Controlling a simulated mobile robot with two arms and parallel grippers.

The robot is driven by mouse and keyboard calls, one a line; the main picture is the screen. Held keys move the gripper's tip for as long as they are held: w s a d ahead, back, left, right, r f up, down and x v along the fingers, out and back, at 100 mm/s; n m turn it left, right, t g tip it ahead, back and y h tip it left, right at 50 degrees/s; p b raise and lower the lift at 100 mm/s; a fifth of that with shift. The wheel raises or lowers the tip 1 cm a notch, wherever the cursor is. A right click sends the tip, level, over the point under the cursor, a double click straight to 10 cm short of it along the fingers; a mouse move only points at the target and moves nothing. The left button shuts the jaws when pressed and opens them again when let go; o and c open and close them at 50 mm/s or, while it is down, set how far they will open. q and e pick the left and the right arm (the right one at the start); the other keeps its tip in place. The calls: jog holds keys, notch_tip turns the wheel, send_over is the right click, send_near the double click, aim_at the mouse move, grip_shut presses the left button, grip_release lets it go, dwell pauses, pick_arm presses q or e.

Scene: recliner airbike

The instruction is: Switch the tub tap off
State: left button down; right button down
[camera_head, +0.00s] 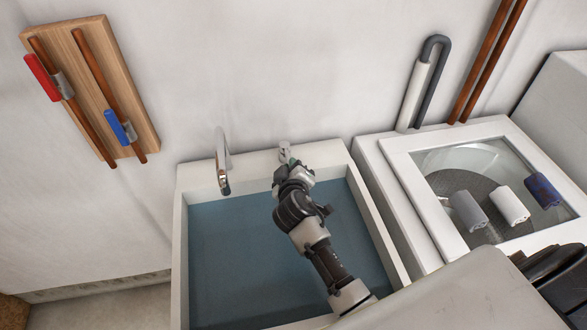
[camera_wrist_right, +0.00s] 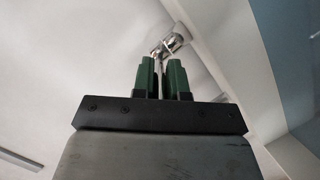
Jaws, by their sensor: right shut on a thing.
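The tub (camera_head: 180,235) is a white basin filled with blue water, or with a blue floor; I cannot tell which. A chrome spout (camera_head: 222,165) stands on its back rim, and I cannot tell if water runs from it. A small chrome tap handle (camera_head: 284,150) is on the rim to the right of the spout. My right gripper (camera_head: 288,164) reaches over the tub to this handle. In the right wrist view its green fingers (camera_wrist_right: 163,78) are shut on the thin lever below the chrome tap body (camera_wrist_right: 171,43). My left gripper is not in view.
A white top-loading washer (camera_head: 400,190) with a glass lid and several cylinders on it stands right of the tub. A grey hose (camera_head: 436,75) rises behind it. A wooden board (camera_head: 88,80) with copper pipes and red and blue valve handles hangs on the left wall.

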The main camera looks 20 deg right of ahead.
jog(key=c, duration=1.1)
grip_release()
jog(key=shift+w+a, duration=0.1)
jog(key=shift+c, duration=0.2)
jog(key=b+v, duration=0.1)
jog(key=v, duration=1)
jog(key=shift+b, duration=0.35)
jog(key=shift+r, duration=0.15)
